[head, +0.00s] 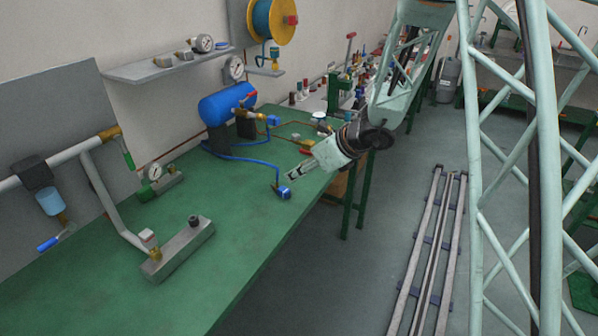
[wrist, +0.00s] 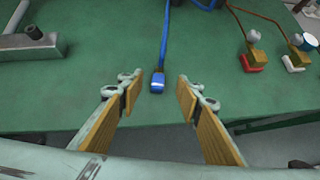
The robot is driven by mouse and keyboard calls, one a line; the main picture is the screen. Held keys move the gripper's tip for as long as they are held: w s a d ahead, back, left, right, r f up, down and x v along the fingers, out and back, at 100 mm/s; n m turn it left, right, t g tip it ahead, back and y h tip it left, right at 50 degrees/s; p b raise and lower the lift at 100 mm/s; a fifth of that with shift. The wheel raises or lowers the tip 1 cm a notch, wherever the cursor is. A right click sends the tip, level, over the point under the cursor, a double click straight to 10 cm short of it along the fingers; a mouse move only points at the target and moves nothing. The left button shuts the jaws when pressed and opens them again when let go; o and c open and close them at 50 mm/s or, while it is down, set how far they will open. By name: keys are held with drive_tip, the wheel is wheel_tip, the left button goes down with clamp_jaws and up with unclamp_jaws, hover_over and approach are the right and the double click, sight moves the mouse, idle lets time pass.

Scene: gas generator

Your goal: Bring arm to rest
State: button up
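My gripper (head: 292,182) hangs over the right edge of the green workbench (head: 110,250) in the head view. In the wrist view, my gripper (wrist: 157,92) has its two fingers with tan pads well apart, with nothing between the pads. A blue hose end (wrist: 157,82) lies on the bench just beyond the fingertips. The same blue hose end (head: 284,192) shows in the head view close below the fingertips, and it looks apart from them. My arm reaches down from the upper right.
A blue tank (head: 226,103) with a gauge stands at the back of the bench. A metal block (head: 180,250) and pipes with gauges are at the left. Floor rails (head: 425,260) run at the right. Two valve fittings (wrist: 252,58) lie at the right in the wrist view.

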drive_tip(key=s+r+n+g, duration=0.2)
drive_tip(key=s+r+n, duration=1.2)
drive_tip(key=s+r, duration=0.85)
drive_tip(key=s+d+n+h, duration=0.2)
drive_tip(key=s+d+n, duration=0.2)
drive_tip(key=s, duration=0.6)
drive_tip(key=s+d+r+n+h, duration=0.1)
drive_tip(key=s+d+n, duration=0.3)
drive_tip(key=s+d, duration=0.4)
drive_tip(key=s+d+r+n+h, duration=0.1)
drive_tip(key=s+d+n+h, duration=0.2)
drive_tip(key=s, duration=0.9)
drive_tip(key=d+n, duration=0.1)
drive_tip(key=d, duration=0.2)
drive_tip(key=shift+s+r+h, duration=0.15)
drive_tip(key=shift+r+h, duration=0.1)
drive_tip(key=shift+h, duration=0.05)
